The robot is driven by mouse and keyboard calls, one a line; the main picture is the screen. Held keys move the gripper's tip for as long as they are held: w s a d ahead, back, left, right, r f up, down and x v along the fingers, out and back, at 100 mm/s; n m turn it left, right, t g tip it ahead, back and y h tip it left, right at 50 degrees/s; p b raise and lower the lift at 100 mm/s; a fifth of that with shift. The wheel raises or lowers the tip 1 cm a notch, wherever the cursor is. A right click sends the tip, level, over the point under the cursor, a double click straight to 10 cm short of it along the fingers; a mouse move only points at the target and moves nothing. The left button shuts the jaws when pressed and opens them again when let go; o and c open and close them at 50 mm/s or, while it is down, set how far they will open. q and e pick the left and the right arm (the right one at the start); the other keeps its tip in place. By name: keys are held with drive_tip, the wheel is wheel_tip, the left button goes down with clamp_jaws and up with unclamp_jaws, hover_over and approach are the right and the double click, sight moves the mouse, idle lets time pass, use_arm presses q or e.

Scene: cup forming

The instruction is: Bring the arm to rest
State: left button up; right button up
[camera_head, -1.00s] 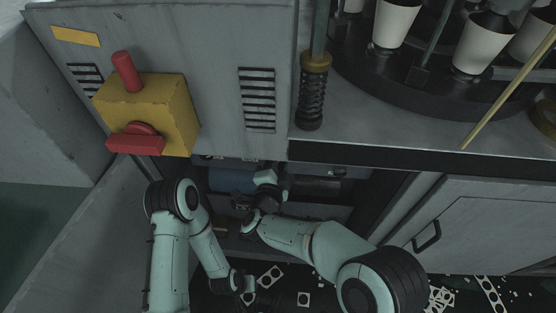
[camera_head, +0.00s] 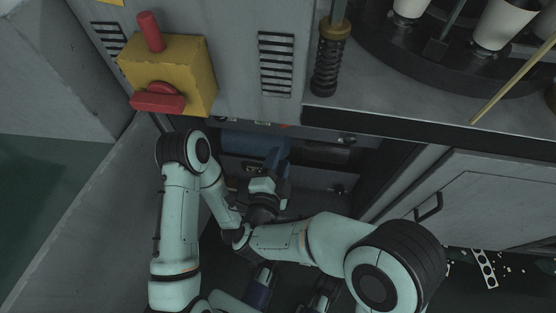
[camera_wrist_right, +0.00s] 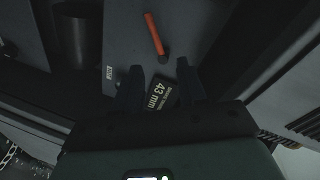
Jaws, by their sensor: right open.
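My right gripper (camera_head: 277,162) is in front of the open compartment under the machine's worktop, its fingers pointing in toward the compartment. In the right wrist view the right gripper (camera_wrist_right: 161,80) has its two dark fingers apart, with nothing held between them. A dark plate marked "43 mm" (camera_wrist_right: 159,94) shows beyond and between the fingers. A red-orange rod (camera_wrist_right: 155,34) lies on a grey surface past the fingertips. My left arm is bent at the left of the head view; its gripper is hidden behind the right arm.
A blue roll-like part (camera_head: 240,144) lies in the compartment (camera_head: 310,180). A yellow switch box (camera_head: 178,75) with a red knob is on the panel above. White cups (camera_head: 503,25) stand on the turntable. A cabinet door (camera_head: 480,205) with a handle is at right. Punched scrap (camera_head: 485,268) lies lower right.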

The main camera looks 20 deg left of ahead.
idle(0.5)
